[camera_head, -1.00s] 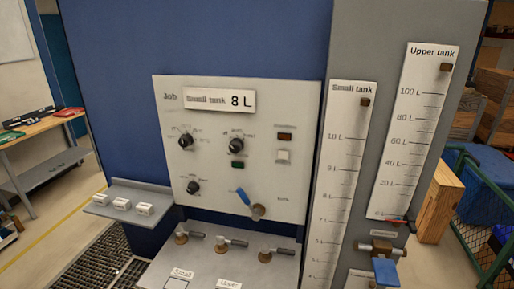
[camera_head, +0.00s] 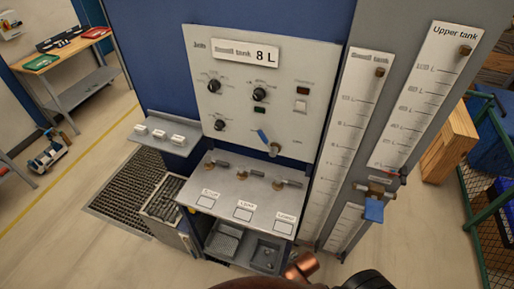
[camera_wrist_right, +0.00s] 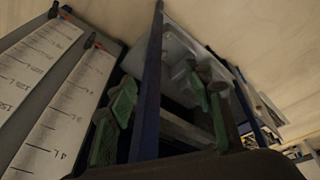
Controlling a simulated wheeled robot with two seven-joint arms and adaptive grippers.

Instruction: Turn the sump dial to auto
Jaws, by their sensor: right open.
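The grey control panel (camera_head: 320,70) stands at the middle of the head view. It carries three black dials: upper left (camera_head: 214,86), upper right (camera_head: 259,94) and lower left (camera_head: 219,125). Their small labels are too blurred to read, so I cannot tell which is the sump dial or where each points. In the head view only parts of my arm show at the bottom edge, below and apart from the panel. My left gripper is out of view.
A blue lever (camera_head: 264,137) sits low on the panel. Several valve handles stand on the grey ledge (camera_head: 262,205) below. A small shelf (camera_head: 152,130) juts out at left. The upper tank scale (camera_head: 428,95) and blue-handled valve (camera_head: 373,208) are at right.

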